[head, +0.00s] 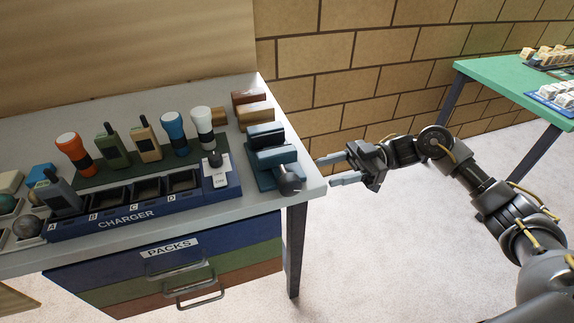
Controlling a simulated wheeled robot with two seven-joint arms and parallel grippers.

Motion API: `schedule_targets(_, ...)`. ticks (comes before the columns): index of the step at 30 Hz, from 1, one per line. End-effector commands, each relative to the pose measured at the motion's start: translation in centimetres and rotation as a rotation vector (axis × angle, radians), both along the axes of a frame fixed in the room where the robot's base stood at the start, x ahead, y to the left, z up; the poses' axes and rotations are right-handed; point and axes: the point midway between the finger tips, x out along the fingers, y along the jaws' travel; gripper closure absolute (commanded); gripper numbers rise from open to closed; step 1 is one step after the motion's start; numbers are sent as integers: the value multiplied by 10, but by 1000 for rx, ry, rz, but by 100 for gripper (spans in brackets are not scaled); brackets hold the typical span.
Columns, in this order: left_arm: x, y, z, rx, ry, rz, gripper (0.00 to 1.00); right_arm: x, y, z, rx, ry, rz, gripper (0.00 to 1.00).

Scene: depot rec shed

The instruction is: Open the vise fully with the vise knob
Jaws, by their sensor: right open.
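The vise (273,156) is a small blue-grey block with two jaws on a teal base, at the right end of the white bench. A gap shows between its jaws; how far open it is I cannot tell. My right gripper (331,172) is open and empty, just right of the bench edge. Its two fingers point left toward the vise and stand apart from the knob. My left gripper is not in view.
A blue charger (128,220) with lettered slots stands left of the vise, with radios and torches behind it. Wooden blocks (255,116) lie behind the vise. Drawers (170,262) sit under the bench. A green table (500,76) stands at the right; floor between is clear.

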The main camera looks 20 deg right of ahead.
Motion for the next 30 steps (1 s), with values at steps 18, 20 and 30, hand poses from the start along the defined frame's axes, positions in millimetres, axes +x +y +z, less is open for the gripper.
schedule_targets(18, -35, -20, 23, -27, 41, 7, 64, -9, 56, 2, 2, 1, -15, 50)
schedule_targets(20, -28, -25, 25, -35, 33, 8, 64, -9, 67, 2, 2, 0, -14, 50)
schedule_targets(30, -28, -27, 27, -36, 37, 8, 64, -11, 99, 0, -1, 0, -15, 50)
